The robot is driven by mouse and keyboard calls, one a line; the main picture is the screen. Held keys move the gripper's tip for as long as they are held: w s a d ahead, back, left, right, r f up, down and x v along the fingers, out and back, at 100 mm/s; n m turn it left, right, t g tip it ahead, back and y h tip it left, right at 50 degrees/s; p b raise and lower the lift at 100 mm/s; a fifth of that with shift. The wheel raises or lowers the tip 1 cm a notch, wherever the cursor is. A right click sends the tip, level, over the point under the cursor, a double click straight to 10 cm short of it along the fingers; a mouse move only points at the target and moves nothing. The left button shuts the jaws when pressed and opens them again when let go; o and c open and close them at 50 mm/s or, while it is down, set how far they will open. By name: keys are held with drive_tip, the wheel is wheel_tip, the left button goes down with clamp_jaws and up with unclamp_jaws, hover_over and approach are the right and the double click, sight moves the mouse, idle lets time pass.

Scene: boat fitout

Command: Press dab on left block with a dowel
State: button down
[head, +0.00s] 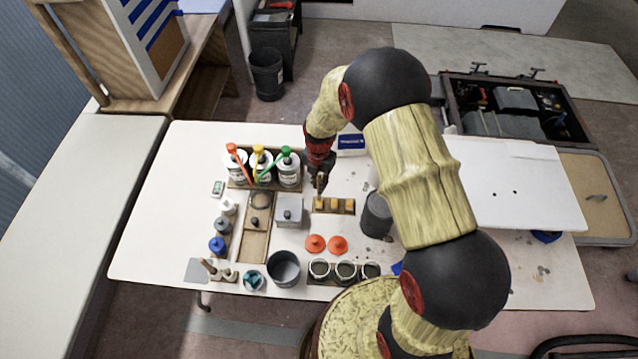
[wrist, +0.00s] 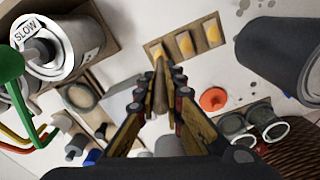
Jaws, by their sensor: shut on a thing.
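My gripper (head: 320,186) is shut on a thin wooden dowel (wrist: 160,88), which points downward between the fingers. Three small wooden blocks with yellow-orange tops stand in a row on a strip (head: 334,211). The left block (head: 319,204) is nearest below my gripper. In the wrist view the left block (wrist: 156,50) lies just beyond the dowel's far end; I cannot tell whether they touch. The middle block (wrist: 186,44) and the right block (wrist: 212,30) are clear of the fingers.
Cans with coloured handles (head: 262,166) stand left of my gripper. A dark grey cylinder (head: 376,214) stands right of the blocks. Orange lids (head: 326,244), open jars (head: 345,270) and a grey cup (head: 284,268) are in front. A grey box (head: 289,210) is at left.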

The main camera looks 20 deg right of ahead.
sight(319, 176)
drive_tip(key=shift+s+f+b, duration=0.1)
drive_tip(key=shift+f+b, duration=0.25)
drive_tip(key=shift+f, duration=0.3)
idle(1.3)
drive_tip(key=shift+r, duration=0.15)
drive_tip(key=shift+r+p, duration=2.2)
drive_tip(key=shift+r, duration=1.25)
